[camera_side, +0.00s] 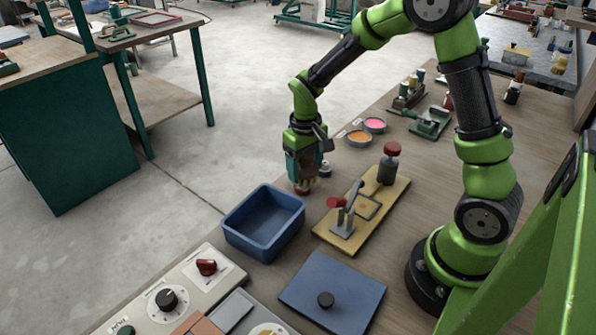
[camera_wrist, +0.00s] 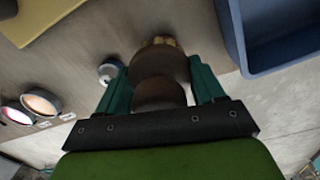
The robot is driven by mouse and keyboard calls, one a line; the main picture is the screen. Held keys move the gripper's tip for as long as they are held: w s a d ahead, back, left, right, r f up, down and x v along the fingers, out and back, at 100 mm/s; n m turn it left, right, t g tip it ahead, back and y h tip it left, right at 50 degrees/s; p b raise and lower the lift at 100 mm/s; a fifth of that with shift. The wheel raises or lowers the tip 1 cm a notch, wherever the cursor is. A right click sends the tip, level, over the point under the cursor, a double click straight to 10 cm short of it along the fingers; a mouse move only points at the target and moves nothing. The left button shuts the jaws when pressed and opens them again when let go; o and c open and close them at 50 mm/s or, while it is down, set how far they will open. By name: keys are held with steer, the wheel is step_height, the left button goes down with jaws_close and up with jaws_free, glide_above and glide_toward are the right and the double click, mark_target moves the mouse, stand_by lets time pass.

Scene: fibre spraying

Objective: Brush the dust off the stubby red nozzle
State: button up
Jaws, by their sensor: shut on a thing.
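My gripper (camera_side: 304,178) hangs over the table, just behind the blue bin, with its jaws shut on a brown, rounded brush (camera_wrist: 160,92). Pale yellowish bristles show at the brush's far end in the wrist view; in the side view the jaws mostly hide it.
The open blue bin (camera_side: 264,222) is in front of my gripper. A grey cylinder with a red top (camera_side: 391,163) stands at the board's far end. Pink (camera_side: 374,125) and orange (camera_side: 359,138) dishes lie behind. A blue lidded plate (camera_side: 333,292) and control panel (camera_side: 168,300) are in front.

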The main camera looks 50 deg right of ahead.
steer(key=shift+a, duration=1.7)
steer(key=shift+s+d+f, duration=0.1)
steer(key=shift+d+f, duration=0.1)
steer(key=shift+d, duration=1.05)
steer(key=shift+d+f, duration=0.15)
steer(key=shift+d, duration=1.35)
steer(key=shift+c, duration=0.4)
steer(key=shift+a+r, duration=0.2)
steer(key=shift+r, duration=2.95)
steer(key=shift+r, duration=1.5)
